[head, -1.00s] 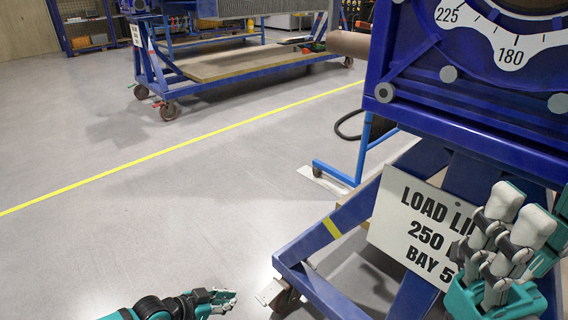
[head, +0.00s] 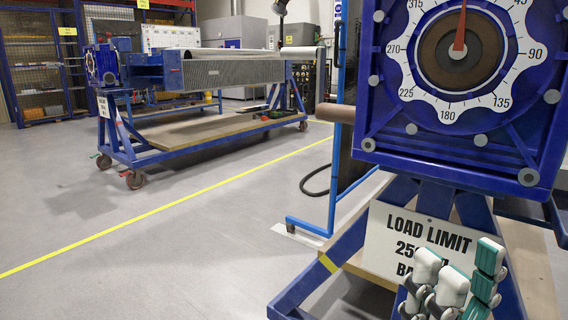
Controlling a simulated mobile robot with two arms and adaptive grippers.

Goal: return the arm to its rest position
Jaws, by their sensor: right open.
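My right gripper (head: 463,272) is at the lower right of the head view, its white-padded and teal fingers pointing up and spread apart. It is open, with nothing seen between the fingers. It stands in front of the load limit sign (head: 400,222) and covers part of its lettering. The rotary jig (head: 372,120) rises above it, a blue housing with a white dial (head: 427,95) marked in degrees. The red pointer (head: 460,28) on the dial points straight up. The rest of my right arm is below the picture. My left gripper is not in view.
The jig's blue stand (head: 300,287) has sloping legs close to my right gripper. A blue upright frame (head: 335,120) stands just left of the jig. A wheeled blue trolley (head: 150,155) is farther back. Grey floor (head: 170,270) with a yellow line (head: 185,202) is clear at left.

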